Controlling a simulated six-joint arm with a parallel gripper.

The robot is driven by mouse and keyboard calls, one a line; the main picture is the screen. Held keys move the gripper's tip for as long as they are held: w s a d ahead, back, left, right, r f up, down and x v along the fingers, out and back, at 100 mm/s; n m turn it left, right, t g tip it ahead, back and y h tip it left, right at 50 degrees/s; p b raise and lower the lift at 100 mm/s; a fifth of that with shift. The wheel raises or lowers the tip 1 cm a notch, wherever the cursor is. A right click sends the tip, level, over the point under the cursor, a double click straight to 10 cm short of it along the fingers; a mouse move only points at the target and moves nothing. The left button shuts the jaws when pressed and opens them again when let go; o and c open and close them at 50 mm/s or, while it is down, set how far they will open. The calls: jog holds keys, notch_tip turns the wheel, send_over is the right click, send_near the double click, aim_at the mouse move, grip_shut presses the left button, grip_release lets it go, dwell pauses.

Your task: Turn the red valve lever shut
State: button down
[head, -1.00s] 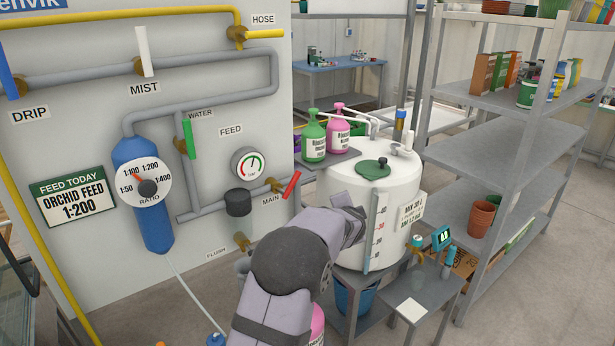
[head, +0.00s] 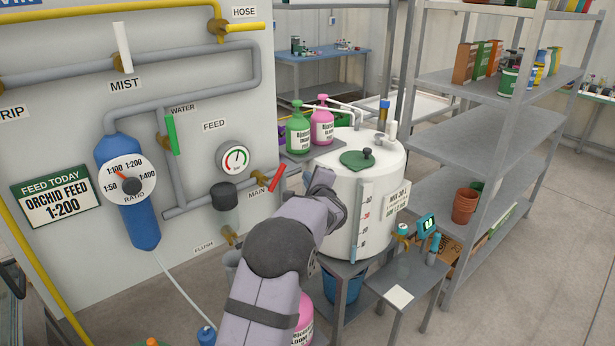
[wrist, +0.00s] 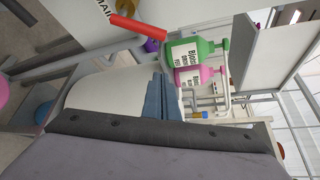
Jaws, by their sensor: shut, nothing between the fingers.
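The red valve lever (head: 277,178) is on the MAIN pipe, at the right edge of the grey panel. It slants up and to the right from its brass valve (head: 259,178). In the wrist view, the red lever (wrist: 137,27) lies above the fingertips, with clear space between. My gripper (head: 321,178) is to the right of the lever in the head view, in front of the white tank. Its blue-grey fingers (wrist: 165,92) are together and empty in the wrist view.
The white tank (head: 375,185) stands close behind my gripper. Green (head: 298,130) and pink (head: 322,125) bottles stand behind it. The green WATER lever (head: 172,135) and pressure gauge (head: 233,157) are to the left. A small grey stand (head: 415,270) is at the right.

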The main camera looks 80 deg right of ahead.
jog(key=p+x, duration=0.5)
jog(key=x, duration=0.3)
jog(key=shift+w+a+r+p, duration=0.25)
jog(key=shift+w+a+r, duration=0.2)
jog(key=shift+w+a, duration=0.25)
jog(key=shift+w+a+r+p, duration=0.25)
jog(key=shift+w+a+r, duration=0.25)
jog(key=shift+w, duration=0.3)
jog(key=shift+f+b, duration=0.25)
jog(key=shift+b, duration=1.1)
jog(key=shift+w+r+n+b, duration=0.1)
jog(key=shift+r+n+b, duration=0.15)
jog(key=shift+b, duration=0.25)
